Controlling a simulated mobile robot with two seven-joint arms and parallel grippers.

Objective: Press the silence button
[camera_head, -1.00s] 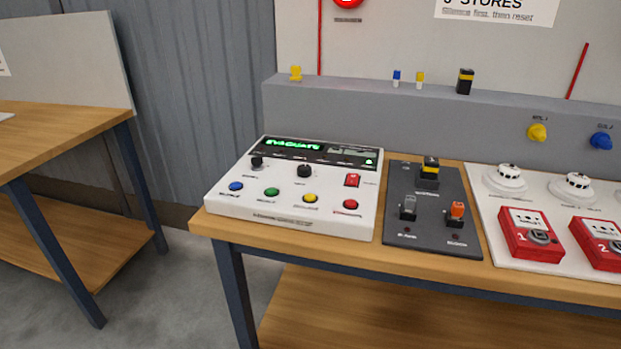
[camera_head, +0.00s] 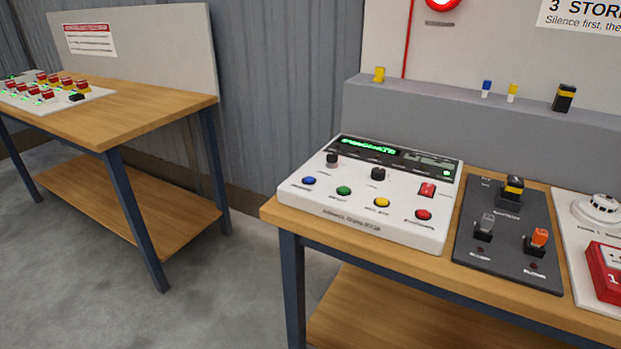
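A white alarm control panel (camera_head: 372,215) sits at the left end of the right-hand wooden bench, with a lit green display (camera_head: 369,145) along its back. Its front row has a blue button (camera_head: 309,181), a green button (camera_head: 344,191), a yellow button (camera_head: 382,202) and a red button (camera_head: 423,214). In the earlier frame the small label under the blue button looks like "SILENCE"; now it is too blurred to read surely. Two black knobs and a red switch (camera_head: 427,190) sit behind the buttons. Neither of my grippers shows in the view.
A dark switch plate (camera_head: 505,254) stands right of the panel, then a white detector board (camera_head: 585,210). A second bench (camera_head: 150,115) at the left holds a white board with several red buttons. Open floor (camera_head: 245,285) lies between the benches.

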